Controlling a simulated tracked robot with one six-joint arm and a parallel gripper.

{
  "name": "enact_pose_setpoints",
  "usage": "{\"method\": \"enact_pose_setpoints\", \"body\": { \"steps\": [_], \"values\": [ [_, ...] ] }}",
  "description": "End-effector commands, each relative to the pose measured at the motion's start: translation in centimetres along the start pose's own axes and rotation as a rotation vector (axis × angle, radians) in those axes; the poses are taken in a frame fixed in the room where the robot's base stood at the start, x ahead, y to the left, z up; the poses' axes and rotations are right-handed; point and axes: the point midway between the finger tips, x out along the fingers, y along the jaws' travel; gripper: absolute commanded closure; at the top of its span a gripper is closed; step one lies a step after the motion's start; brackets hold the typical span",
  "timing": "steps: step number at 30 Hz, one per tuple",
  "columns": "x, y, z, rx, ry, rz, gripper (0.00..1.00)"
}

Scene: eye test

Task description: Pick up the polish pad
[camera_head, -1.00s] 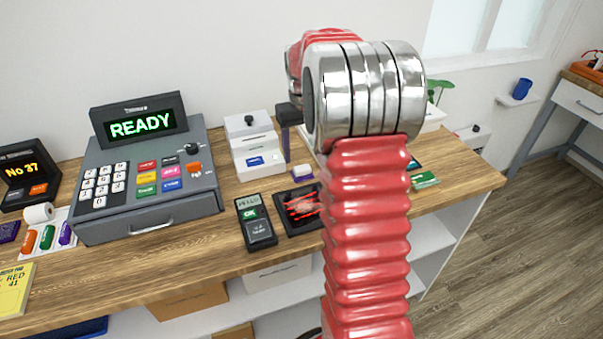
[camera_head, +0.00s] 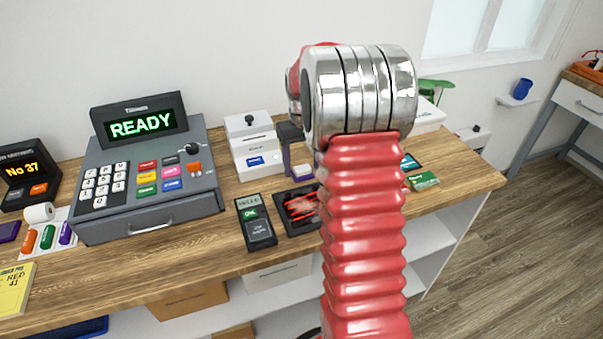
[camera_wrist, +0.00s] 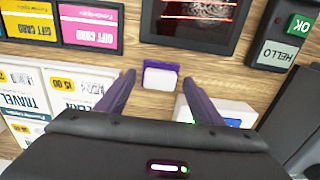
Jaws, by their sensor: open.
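The polish pad is a small block with a white face and a purple edge. It lies on the wooden counter in the wrist view (camera_wrist: 160,77) and shows in the head view (camera_head: 303,172), just left of my arm. My gripper (camera_wrist: 158,82) is open, with one dark purple finger on each side of the pad in the picture. The fingers hold nothing. In the head view one finger (camera_head: 287,160) shows beside the pad, and my arm hides the rest. I cannot tell how far the fingertips are above the counter.
A white box (camera_head: 255,150) stands close behind the pad. A black framed panel with red streaks (camera_head: 299,222) and a card terminal (camera_head: 256,226) lie in front. A cash register (camera_head: 146,185) stands left. Gift cards (camera_wrist: 90,24) and several packs (camera_wrist: 78,84) lie beside the gripper.

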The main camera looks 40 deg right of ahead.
Motion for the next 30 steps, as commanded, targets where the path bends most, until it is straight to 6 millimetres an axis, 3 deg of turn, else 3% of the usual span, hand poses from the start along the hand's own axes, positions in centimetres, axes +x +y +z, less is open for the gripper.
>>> {"method": "enact_pose_setpoints", "body": {
  "steps": [8,26,30],
  "values": [
    [-0.03,0.01,0.0,0.0,0.0,0.0,0.4],
    [-0.03,-0.02,-0.01,0.0,0.0,0.0,0.83],
    [-0.03,-0.03,-0.01,0.0,0.0,0.0,0.83]
  ]
}}
